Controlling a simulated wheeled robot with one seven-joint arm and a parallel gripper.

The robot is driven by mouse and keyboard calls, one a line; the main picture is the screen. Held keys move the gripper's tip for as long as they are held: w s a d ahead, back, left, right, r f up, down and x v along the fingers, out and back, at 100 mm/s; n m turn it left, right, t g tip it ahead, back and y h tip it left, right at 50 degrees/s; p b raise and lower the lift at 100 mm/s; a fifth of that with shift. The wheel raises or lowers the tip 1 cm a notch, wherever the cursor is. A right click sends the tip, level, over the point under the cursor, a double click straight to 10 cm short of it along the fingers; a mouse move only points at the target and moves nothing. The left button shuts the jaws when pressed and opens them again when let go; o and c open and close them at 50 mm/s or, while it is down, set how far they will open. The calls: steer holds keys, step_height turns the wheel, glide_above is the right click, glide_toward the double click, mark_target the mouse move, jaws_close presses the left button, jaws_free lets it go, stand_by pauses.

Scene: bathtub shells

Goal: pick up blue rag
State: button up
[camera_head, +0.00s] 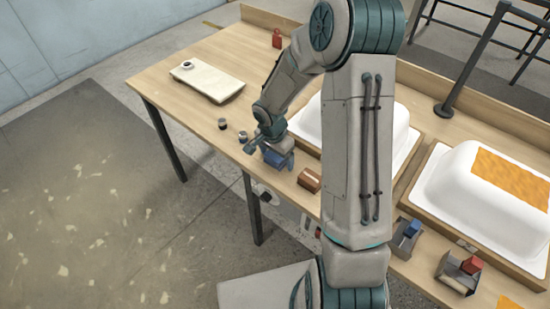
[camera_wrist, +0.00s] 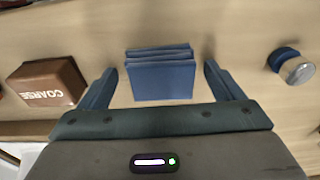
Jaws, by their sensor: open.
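The blue rag (camera_wrist: 163,80) is a folded stack lying on the wooden table. In the wrist view it sits between the two fingers of my gripper (camera_wrist: 160,82), with a gap on each side. My gripper is open and holds nothing. In the head view my gripper (camera_head: 264,143) is low over the table's near edge, and the blue rag (camera_head: 280,159) shows just below it, partly hidden by the gripper.
White tub shells (camera_head: 490,205) and metal holders (camera_head: 460,273) are to the right in the head view. A pale board (camera_head: 205,82) lies at the far left.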

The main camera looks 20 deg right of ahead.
steer(key=c, duration=1.1)
steer(key=shift+o, duration=0.2)
steer(key=shift+r, duration=0.1)
steer(key=shift+r, duration=0.5)
steer(key=r, duration=0.3)
steer(key=shift+s+d+r, duration=0.15)
steer(key=shift+d+r, duration=0.1)
steer(key=shift+d, duration=0.1)
steer(key=s+d+r, duration=0.6)
steer(key=d, duration=0.3)
steer(key=shift+d+r+b, duration=0.15)
steer(key=shift+r+b, duration=0.05)
steer(key=shift+b, duration=0.1)
steer(key=shift+w, duration=0.1)
